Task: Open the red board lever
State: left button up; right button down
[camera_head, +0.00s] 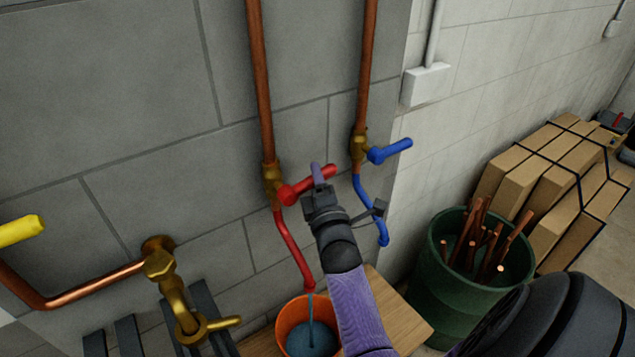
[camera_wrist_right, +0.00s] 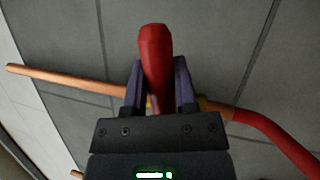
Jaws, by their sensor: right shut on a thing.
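The red lever (camera_head: 300,186) sits on a brass valve (camera_head: 272,181) on the left copper pipe, pointing to the right. A red spout (camera_head: 292,248) hangs below that valve, and a stream of water runs from it into an orange bucket (camera_head: 291,318). My right gripper (camera_head: 318,178) is shut on the red lever. In the right wrist view the red lever (camera_wrist_right: 155,55) stands between the two purple fingers (camera_wrist_right: 157,90). The fingers hide part of the lever. My left gripper is not in view.
A blue lever (camera_head: 390,151) and blue spout (camera_head: 371,212) are close to the right of my gripper. A green barrel (camera_head: 440,290) with copper pipe pieces and strapped cartons (camera_head: 560,170) stand at right. A brass tap (camera_head: 165,275) and yellow handle (camera_head: 20,231) are at left.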

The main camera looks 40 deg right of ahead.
aim_at(310, 178)
jog(key=n, duration=0.1)
jog(key=r+n+t+y+b, duration=0.1)
jog(key=n, duration=0.3)
jog(key=shift+a+r+t+y, duration=0.35)
jog(key=shift+r+t+y, duration=0.05)
jog(key=shift+w+a+r+n+t+y+b, duration=0.1)
jog(key=shift+a+r+n+t+y+b, duration=0.15)
jog(key=shift+n, duration=0.55)
jog(key=shift+a+r+n+t+y+b, duration=0.15)
jog(key=shift+r+n+t+y+b, duration=0.15)
jog(key=shift+n, duration=0.5)
jog(key=shift+r, duration=0.1)
jog(key=shift+c, duration=2)
grip_release()
